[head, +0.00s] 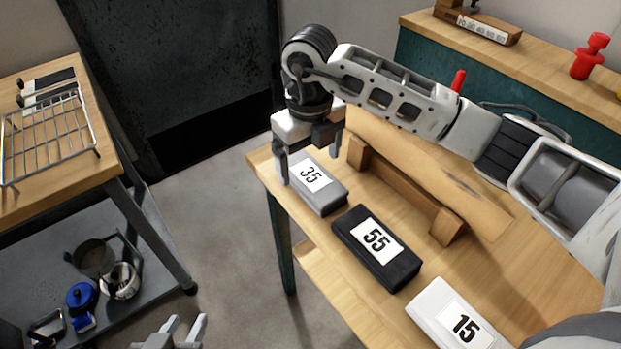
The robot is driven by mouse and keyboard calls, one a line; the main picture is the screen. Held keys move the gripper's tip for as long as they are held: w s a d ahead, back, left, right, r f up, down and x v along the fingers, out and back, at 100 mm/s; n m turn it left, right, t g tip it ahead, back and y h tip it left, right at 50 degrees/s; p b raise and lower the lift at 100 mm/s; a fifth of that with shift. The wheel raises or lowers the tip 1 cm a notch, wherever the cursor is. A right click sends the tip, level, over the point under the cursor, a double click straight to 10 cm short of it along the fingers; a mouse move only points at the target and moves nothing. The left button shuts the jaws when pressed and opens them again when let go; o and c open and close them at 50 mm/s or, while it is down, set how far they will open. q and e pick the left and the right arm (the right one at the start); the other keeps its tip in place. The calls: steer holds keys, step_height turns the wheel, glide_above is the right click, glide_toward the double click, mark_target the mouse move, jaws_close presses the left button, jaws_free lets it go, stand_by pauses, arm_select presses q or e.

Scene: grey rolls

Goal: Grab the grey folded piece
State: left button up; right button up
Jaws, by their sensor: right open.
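The grey folded piece (328,199), with a white label reading 35, lies on the wooden table near its left end. My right gripper (309,168) points down over its far end, with one finger on each side. The fingers look apart; whether they touch the piece I cannot tell. My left gripper (182,328) is low at the bottom edge of the view, away from the table, its two fingers apart and nothing between them.
A black piece labelled 55 (391,266) and a white piece labelled 15 (431,306) lie nearer on the same table. A wooden rail (405,190) runs behind them. A wire rack (50,140) sits on the left table. Open floor lies between the tables.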

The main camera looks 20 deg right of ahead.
mark_target(310, 175)
steer(key=shift+w+d+f+p, duration=0.1)
steer(key=shift+w+f, duration=0.05)
steer(key=shift+f, duration=0.8)
steer(key=shift+w+d+f+p, duration=0.1)
steer(key=shift+w+f+p, duration=0.1)
steer(key=shift+f, duration=0.75)
steer(key=shift+w+f+p, duration=0.1)
steer(key=shift+w+f, duration=0.05)
steer(key=shift+f, duration=0.8)
steer(key=c, duration=1.1)
